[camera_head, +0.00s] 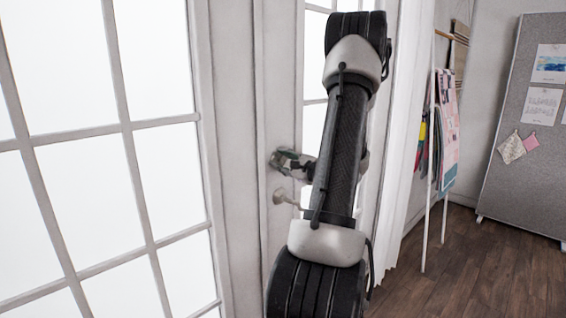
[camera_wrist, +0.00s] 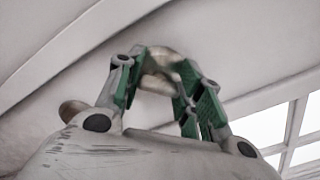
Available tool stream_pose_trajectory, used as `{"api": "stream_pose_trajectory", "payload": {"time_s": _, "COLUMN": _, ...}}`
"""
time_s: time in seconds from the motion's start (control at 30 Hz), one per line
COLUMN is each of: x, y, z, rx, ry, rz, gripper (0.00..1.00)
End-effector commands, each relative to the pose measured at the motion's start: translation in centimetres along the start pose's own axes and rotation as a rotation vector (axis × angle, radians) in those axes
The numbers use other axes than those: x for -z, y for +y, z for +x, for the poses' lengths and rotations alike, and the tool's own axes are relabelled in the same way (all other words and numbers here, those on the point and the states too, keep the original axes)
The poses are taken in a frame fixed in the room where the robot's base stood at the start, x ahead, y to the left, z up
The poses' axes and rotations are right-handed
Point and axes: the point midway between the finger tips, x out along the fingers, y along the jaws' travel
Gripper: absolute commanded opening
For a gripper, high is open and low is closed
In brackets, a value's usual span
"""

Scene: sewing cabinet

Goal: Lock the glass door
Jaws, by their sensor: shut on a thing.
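The white-framed glass door (camera_head: 128,125) stands in the left half of the head view. A small metal lock knob (camera_wrist: 160,72) is on its white frame, between my gripper's fingers in the wrist view. My gripper (camera_wrist: 164,64) has green pads and is shut on this knob. In the head view my gripper (camera_head: 280,160) reaches the door frame just above the door handle (camera_head: 283,196). A rounded metal end of the handle (camera_wrist: 72,108) also shows at the left in the wrist view. The knob's exact angle cannot be told.
A white curtain (camera_head: 404,130) hangs right of the door. Behind it stand a rack with hanging cloths (camera_head: 447,120) and a grey pinboard (camera_head: 520,180). The wooden floor (camera_head: 470,265) is open at the lower right. My arm hides part of the door's right side.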

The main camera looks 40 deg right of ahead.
Motion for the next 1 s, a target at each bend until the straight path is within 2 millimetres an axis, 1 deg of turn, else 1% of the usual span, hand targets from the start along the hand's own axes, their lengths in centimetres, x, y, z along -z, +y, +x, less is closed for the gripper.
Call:
{"api": "stream_pose_trajectory", "payload": {"time_s": 0.3, "x": 0.04, "y": 0.16, "z": -0.03, "rx": -0.001, "ry": 0.001, "rz": -0.298, "gripper": 0.13}}
{"api": "stream_pose_trajectory", "payload": {"time_s": 0.6, "x": 0.09, "y": 0.26, "z": -0.04, "rx": -0.002, "ry": 0.001, "rz": -0.553, "gripper": 0.13}}
{"api": "stream_pose_trajectory", "payload": {"time_s": 0.8, "x": 0.11, "y": 0.3, "z": -0.04, "rx": -0.002, "ry": 0.001, "rz": -0.677, "gripper": 0.13}}
{"api": "stream_pose_trajectory", "payload": {"time_s": 1.0, "x": 0.14, "y": 0.34, "z": -0.05, "rx": -0.003, "ry": 0.001, "rz": -0.752, "gripper": 0.13}}
